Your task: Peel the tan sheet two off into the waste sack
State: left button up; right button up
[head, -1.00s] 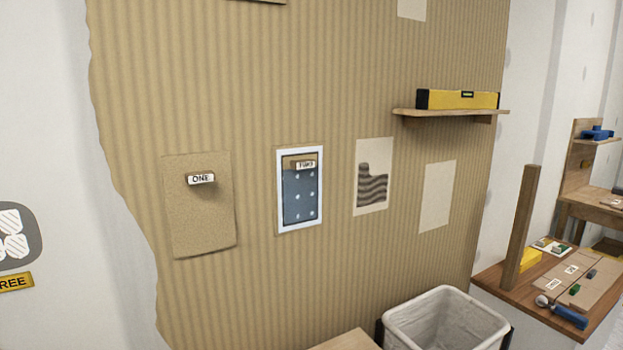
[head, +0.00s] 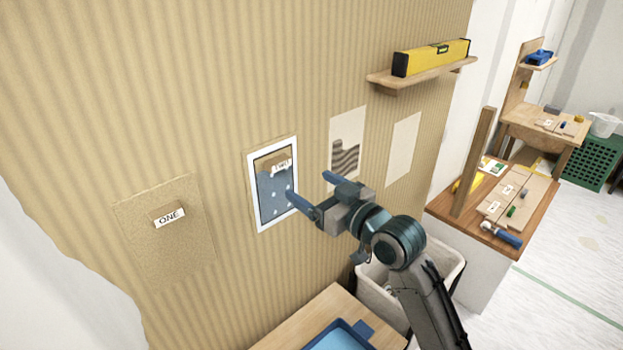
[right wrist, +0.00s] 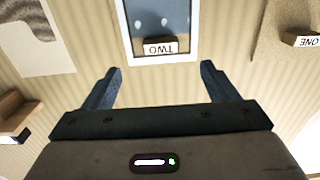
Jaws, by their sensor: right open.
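The label TWO is on a tan tab (head: 281,163) at the top of a blue, white-dotted panel with a white border (head: 266,190) on the wall. In the right wrist view the tab (right wrist: 160,46) appears upside down. My right gripper (head: 308,186) is open and empty in front of the wall, lower right of the tab in the head view. In the right wrist view its fingers (right wrist: 161,68) point toward the tab, apart from it. The white-lined waste sack (head: 456,262) stands below, partly hidden by my right arm. My left gripper is out of view.
A tan sheet with tab ONE (head: 165,235) hangs to the left. A shelf (head: 400,78) with a yellow level (head: 430,57) is at upper right. A wooden table (head: 290,335) with a blue tray (head: 340,338) is below. A bench with a wooden post (head: 473,160) stands right.

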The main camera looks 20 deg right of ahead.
aim_at(282, 168)
jog(key=p+x, duration=0.2)
jog(key=x, duration=0.7)
jog(key=shift+p, duration=0.35)
jog(key=shift+w+a+f, duration=0.1)
jog(key=shift+w+a, duration=0.1)
jog(key=shift+w, duration=0.2)
jog(key=c, duration=1.1)
jog(key=shift+s+d, duration=0.1)
jog(key=shift+s, duration=0.1)
jog(key=shift+p+v, duration=0.7)
jog(key=shift+v, duration=1.6)
jog(key=shift+p+v, duration=0.9)
jog(key=shift+v, duration=2.65)
